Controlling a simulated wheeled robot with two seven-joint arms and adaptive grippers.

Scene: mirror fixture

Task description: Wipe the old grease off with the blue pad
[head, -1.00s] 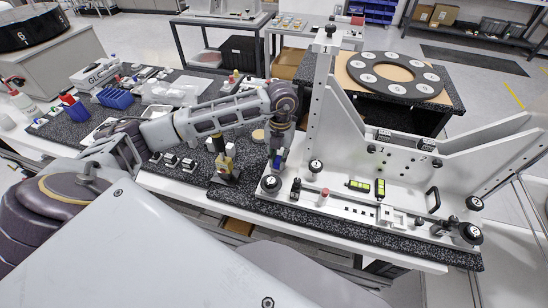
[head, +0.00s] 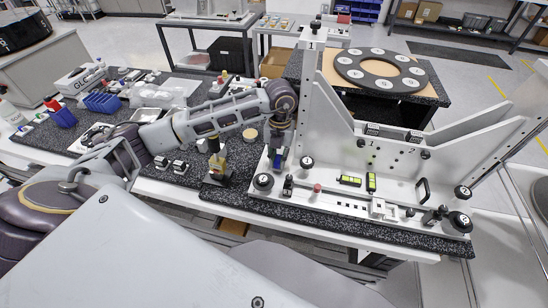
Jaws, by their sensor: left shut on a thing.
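My left gripper (head: 279,150) points down at the left end of the pale metal mirror fixture (head: 340,190), beside its tall upright plate. It is shut on a small blue thing, which looks like the blue pad (head: 279,160). The pad is low, close to the fixture's base near the black knob (head: 263,181); I cannot tell whether it touches. Any grease is hidden or too small to make out. My right gripper is not in view.
Black knobs, a red-topped pin (head: 317,188) and two yellow-green levels (head: 350,181) stand on the fixture base. A brass-and-black post (head: 217,165) is just left. Behind is a numbered black ring (head: 380,70). A blue bin (head: 107,103) sits far left.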

